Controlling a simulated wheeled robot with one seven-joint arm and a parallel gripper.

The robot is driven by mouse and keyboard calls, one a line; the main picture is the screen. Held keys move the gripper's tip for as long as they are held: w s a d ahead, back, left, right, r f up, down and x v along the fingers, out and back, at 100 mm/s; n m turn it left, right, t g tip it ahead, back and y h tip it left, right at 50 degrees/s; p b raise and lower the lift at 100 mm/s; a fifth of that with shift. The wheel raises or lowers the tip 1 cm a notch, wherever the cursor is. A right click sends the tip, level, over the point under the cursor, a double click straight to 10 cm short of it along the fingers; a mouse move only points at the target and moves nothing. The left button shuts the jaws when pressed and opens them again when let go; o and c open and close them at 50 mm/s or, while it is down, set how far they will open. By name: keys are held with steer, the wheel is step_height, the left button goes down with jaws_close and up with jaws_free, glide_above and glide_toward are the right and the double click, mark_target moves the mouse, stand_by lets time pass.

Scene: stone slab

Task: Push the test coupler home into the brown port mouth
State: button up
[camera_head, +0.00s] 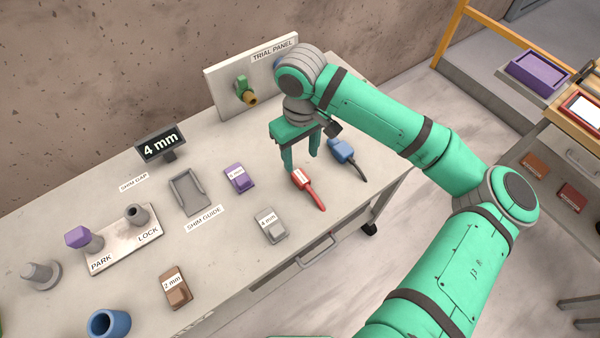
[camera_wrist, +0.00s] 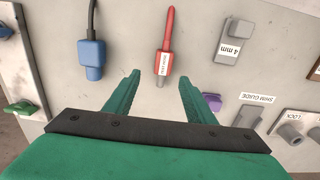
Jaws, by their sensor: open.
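The red coupler (camera_head: 304,184) lies on the slab with its cable toward the front edge; its white label is too small to read surely. It also shows in the wrist view (camera_wrist: 167,45), its grey tip toward my gripper. My gripper (camera_head: 301,157) is open and empty, pointing down above the slab, just behind the red coupler. In the wrist view its fingers (camera_wrist: 160,80) spread on either side of the coupler's tip line, apart from it. The brown port mouth (camera_head: 251,99) sticks out of the trial panel (camera_head: 226,92) below a green part (camera_head: 241,83).
A blue coupler (camera_head: 341,148) lies right of the red one. A purple block (camera_head: 239,178), grey 4 mm block (camera_head: 271,225) and shim guide (camera_head: 187,192) lie to the left. A display (camera_head: 160,143) reads 4 mm. My arm hides part of the panel's right side.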

mark_target(300, 175)
steer(key=shift+f, duration=1.45)
steer(key=f, duration=0.1)
steer(key=s+f, duration=0.1)
steer(key=f, duration=0.1)
steer(key=shift+f, duration=0.15)
steer(key=shift+a+f, duration=0.15)
steer(key=shift+f, duration=0.35)
steer(key=c, duration=1.2)
